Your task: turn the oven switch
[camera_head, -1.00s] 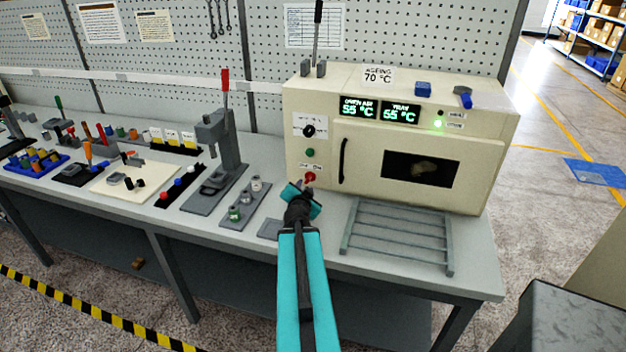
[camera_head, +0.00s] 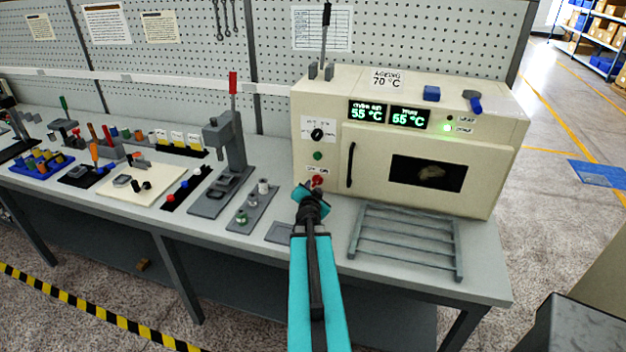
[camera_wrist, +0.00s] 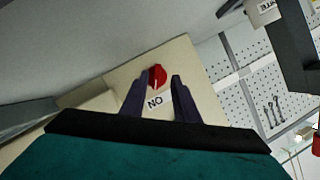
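The oven (camera_head: 335,195) is a cream box at the right of the bench. Its red switch (camera_head: 317,181) sits low on the left of the front panel, by an off/on label. In the wrist view the red switch (camera_wrist: 157,76) lies ahead, between the lines of my two dark fingers, with part of its label below it. My gripper (camera_wrist: 160,80) is open with nothing held. In the head view my gripper (camera_head: 312,188) is just in front of and below the switch. I cannot tell whether the fingers touch it.
A black dial (camera_head: 317,134) and a green button (camera_head: 318,156) sit above the switch. The oven door handle (camera_head: 350,165) is to its right. A wire rack (camera_head: 405,240) lies on the bench in front. A spindle tray (camera_head: 252,207) and a lever press (camera_head: 222,160) stand left.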

